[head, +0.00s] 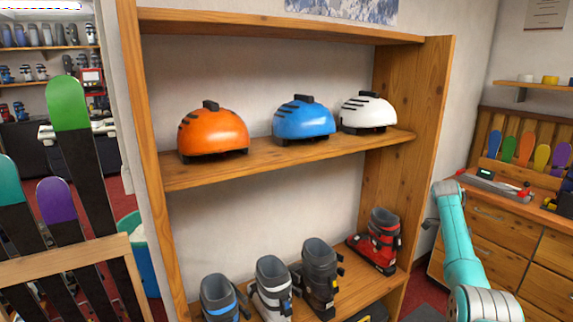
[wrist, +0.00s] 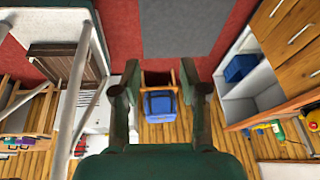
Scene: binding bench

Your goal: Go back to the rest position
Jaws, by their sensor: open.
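My gripper (wrist: 160,72) shows in the wrist view with its two dark green fingers spread wide apart. Nothing is between the fingertips, and the gripper touches nothing that I can see. Beyond and below it, a wooden stool or chair with a blue item (wrist: 160,104) stands on the floor. In the head view my teal arm is at the lower right, in front of the drawer bench. I cannot make out the gripper there.
A wooden shelf (head: 290,159) holds orange (head: 213,132), blue (head: 304,120) and white (head: 368,112) helmets, with several ski boots below. A drawer bench (head: 545,255) stands right, skis (head: 68,105) left. The wrist view shows an open cabinet with a blue box (wrist: 240,67) at right.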

